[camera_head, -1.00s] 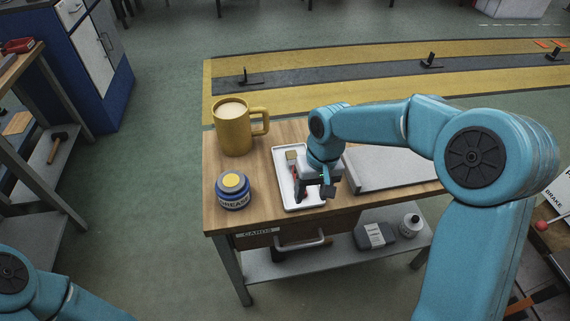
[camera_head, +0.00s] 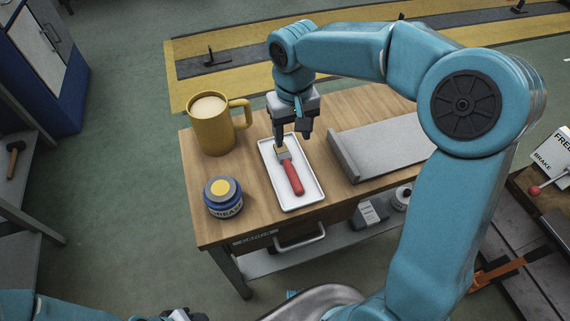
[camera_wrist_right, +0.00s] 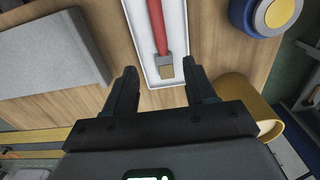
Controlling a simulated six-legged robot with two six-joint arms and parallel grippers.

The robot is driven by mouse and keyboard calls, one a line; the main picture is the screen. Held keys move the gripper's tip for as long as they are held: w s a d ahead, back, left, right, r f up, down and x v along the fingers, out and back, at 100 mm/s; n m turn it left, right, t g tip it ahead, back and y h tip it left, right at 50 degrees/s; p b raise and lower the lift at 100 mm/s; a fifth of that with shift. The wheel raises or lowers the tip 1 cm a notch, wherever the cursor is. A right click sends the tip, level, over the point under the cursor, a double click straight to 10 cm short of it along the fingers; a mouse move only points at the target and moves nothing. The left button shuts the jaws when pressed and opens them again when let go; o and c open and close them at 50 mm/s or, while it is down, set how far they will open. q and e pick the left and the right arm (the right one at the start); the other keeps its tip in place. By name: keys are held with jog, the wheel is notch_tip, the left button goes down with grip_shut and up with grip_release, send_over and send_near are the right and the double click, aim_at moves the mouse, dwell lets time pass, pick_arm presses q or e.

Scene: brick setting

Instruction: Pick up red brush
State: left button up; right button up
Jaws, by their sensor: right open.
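The red brush (camera_head: 291,175) lies in a white tray (camera_head: 309,201) on the wooden bench. Its handle points to the tray's near end and its tan bristles to the far end. My right gripper (camera_head: 293,140) is open and empty above the bristle end of the brush. In the right wrist view the brush (camera_wrist_right: 158,28) shows beyond the gap between the two open fingers (camera_wrist_right: 163,80), with its bristle end nearest to them. Of my left arm only a part shows at the bottom left of the head view; its fingertips cannot be made out.
A yellow mug (camera_head: 212,127) stands left of the tray, and a blue grease tin (camera_head: 223,198) stands nearer the front. A grey metal plate (camera_head: 385,147) lies to the right. Bare wood (camera_head: 250,185) lies between the tin and the tray.

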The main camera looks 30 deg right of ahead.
aim_at(292, 172)
jog(key=f, duration=1.3)
jog(key=shift+s+f, duration=0.35)
jog(key=shift+a, duration=0.1)
grip_shut()
